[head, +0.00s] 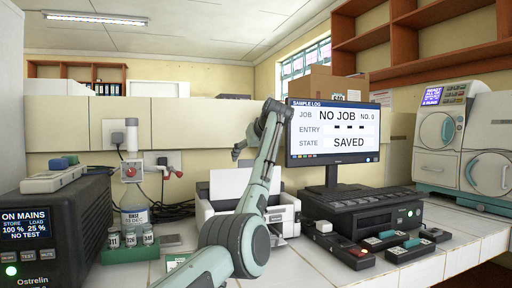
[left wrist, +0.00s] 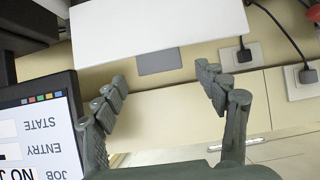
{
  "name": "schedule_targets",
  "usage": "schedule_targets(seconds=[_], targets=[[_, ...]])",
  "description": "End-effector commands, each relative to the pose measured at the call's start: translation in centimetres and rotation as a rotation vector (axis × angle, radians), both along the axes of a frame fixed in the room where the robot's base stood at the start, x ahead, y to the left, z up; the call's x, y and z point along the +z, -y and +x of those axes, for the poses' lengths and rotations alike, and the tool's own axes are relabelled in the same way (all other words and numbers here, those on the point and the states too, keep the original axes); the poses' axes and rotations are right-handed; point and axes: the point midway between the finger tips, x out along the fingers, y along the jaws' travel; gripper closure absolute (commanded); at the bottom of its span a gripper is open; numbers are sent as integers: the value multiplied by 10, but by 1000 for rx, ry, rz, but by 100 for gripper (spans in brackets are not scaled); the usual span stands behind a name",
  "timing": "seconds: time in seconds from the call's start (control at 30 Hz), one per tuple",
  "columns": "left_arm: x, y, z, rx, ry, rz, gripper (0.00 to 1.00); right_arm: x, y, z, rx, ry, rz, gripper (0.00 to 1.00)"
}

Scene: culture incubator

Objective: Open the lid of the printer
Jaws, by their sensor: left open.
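The white printer (head: 285,203) stands on the tiled bench behind my left arm, which hides its middle. A white panel (head: 225,182) rises upright at its back; I cannot tell whether this is the lid or a paper support. My left gripper (head: 238,152) is above the printer, left of the monitor, apart from it. In the left wrist view my left gripper (left wrist: 160,80) is open with nothing between its fingers. A white panel (left wrist: 150,22), apparently the printer's, lies beyond the fingertips there. My right gripper is in neither view.
A monitor (head: 333,133) stands close right of my gripper; it also shows in the left wrist view (left wrist: 40,125). A black keyboard unit (head: 375,203) and small devices lie at right. Vials (head: 130,238) and a black power unit (head: 55,235) are at left.

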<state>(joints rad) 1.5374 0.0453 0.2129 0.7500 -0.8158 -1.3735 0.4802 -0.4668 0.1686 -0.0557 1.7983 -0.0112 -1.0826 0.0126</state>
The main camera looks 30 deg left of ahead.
Motion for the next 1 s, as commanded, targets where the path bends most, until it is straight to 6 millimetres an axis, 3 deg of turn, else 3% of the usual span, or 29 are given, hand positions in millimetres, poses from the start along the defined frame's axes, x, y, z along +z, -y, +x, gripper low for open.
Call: schedule_targets(seconds=[0.2,0.43,1.0], targets=[[26,33,-26,-2,4,1,28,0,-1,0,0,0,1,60],[45,56,-47,-2,1,1,28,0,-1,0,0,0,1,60],[50,62,-53,-1,0,1,28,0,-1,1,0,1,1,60]])
